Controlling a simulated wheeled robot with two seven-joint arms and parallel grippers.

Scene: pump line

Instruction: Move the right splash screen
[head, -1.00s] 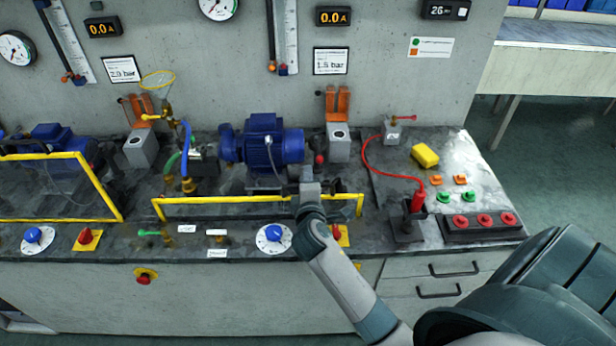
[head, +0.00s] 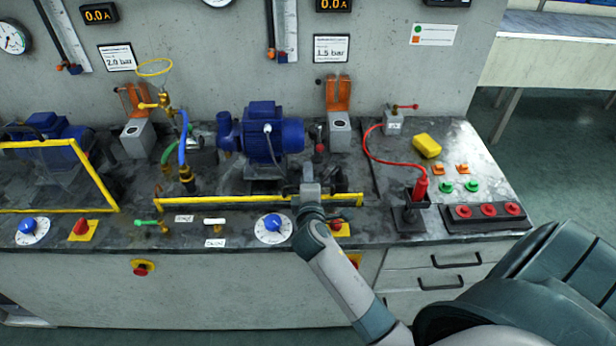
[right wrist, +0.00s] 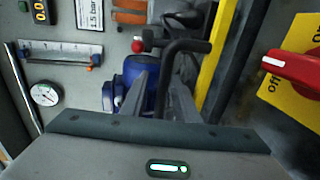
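The right splash screen (head: 230,203) shows in the head view as one low, narrow yellow strip in front of the right blue pump motor (head: 265,130). Its clear panel cannot be made out. My right gripper (head: 309,187) is at its top edge, right of its middle. In the right wrist view a dark handle (right wrist: 185,47) runs down between the fingers of this gripper (right wrist: 163,85), beside the yellow frame. The fingers appear closed on it, though the contact is partly hidden. My left gripper is in neither view.
The left splash screen (head: 98,180) stands upright at the left. Blue dials (head: 273,224), a red switch on yellow (right wrist: 300,70) and small valves (head: 150,223) line the front edge. A red cable (head: 375,160), a yellow block (head: 427,146) and buttons (head: 488,210) are on the right.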

